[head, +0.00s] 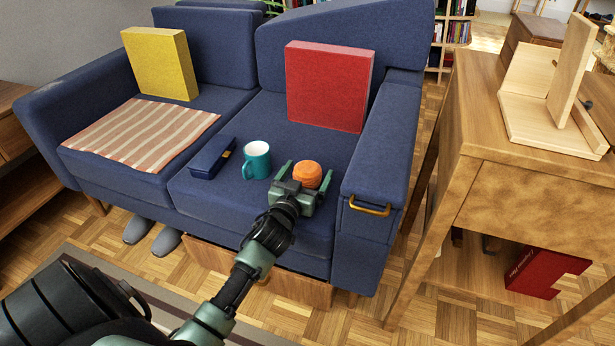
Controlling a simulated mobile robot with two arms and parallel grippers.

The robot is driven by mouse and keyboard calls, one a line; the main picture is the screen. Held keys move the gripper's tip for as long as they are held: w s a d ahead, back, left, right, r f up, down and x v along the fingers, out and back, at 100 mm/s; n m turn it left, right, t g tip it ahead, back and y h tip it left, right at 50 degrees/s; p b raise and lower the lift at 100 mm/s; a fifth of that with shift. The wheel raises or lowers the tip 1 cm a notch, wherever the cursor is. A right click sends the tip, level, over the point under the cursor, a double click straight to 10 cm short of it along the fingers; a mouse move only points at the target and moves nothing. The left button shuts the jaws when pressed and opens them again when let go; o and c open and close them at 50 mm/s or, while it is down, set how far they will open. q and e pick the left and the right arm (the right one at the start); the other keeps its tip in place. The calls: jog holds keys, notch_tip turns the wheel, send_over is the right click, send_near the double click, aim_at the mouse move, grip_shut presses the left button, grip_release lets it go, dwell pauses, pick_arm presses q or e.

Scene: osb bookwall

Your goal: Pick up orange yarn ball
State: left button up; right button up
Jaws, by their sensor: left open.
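The orange yarn ball (307,174) sits on the right seat cushion of the blue sofa (225,199), near the front edge. My left gripper (306,174) is open, with one green finger on each side of the ball in the picture. Whether the fingers touch the ball I cannot tell. The lower part of the ball is hidden behind the gripper's body. My right gripper is not in view.
A teal mug (257,161) and a dark blue case (213,157) stand left of the ball. A red cushion (327,87) leans behind it. The sofa's armrest (379,150) rises close on the right. A wooden table (461,110) stands further right.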

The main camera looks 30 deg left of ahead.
pick_arm(q)
jog(key=c, duration=1.4)
